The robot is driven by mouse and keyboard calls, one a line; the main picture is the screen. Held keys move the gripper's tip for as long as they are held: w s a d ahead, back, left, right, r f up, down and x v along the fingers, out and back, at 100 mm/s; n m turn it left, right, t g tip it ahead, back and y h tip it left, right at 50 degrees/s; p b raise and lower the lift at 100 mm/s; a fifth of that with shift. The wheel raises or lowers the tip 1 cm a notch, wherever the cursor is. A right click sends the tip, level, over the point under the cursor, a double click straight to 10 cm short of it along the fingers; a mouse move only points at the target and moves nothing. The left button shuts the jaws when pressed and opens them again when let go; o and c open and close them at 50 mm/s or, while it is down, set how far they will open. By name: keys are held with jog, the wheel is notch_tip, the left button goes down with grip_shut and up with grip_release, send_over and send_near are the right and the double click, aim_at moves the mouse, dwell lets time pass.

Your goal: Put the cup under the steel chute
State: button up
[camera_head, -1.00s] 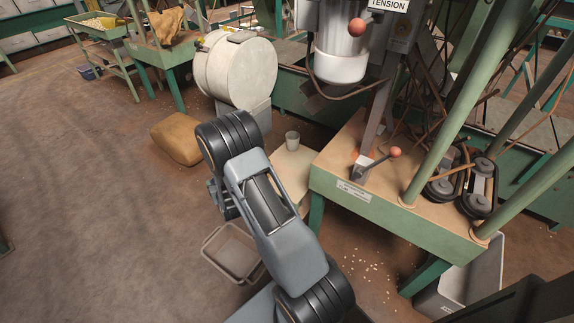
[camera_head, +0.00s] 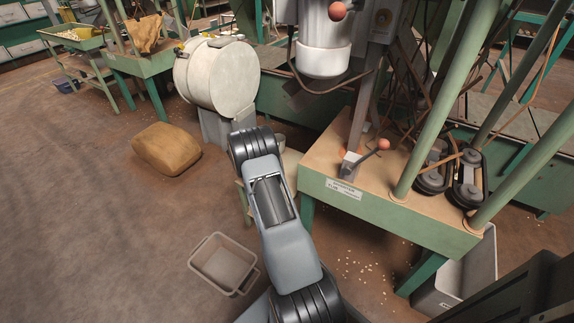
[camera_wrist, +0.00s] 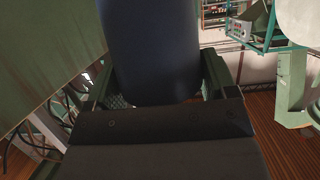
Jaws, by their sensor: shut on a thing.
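My gripper (camera_wrist: 158,84) is shut on a dark blue, smooth cylinder, which looks like a cup (camera_wrist: 150,45); it fills the middle of the wrist view, and its rim is out of frame. In the head view my arm hides the gripper and what it holds.
A green-edged bench (camera_head: 385,205) with levers and pulleys stands right of my arm. A cream drum (camera_head: 215,78) is behind it. A brown sack (camera_head: 166,149) and a grey tub (camera_head: 223,262) lie on the floor. The floor at left is open.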

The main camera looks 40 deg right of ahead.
jog(key=s+d+f+b, duration=0.1)
jog(key=d+f+b, duration=0.1)
jog(key=d+f, duration=0.1)
jog(key=s+d+f+b, duration=0.2)
jog(key=d+f, duration=0.1)
jog(key=f, duration=0.1)
jog(key=s+d+f+b, duration=0.1)
jog(key=d+f+b, duration=0.1)
jog(key=d+f, duration=0.1)
jog(key=shift+s+f, duration=0.2)
jog(key=shift+f, duration=0.45)
jog(key=shift+f, duration=0.15)
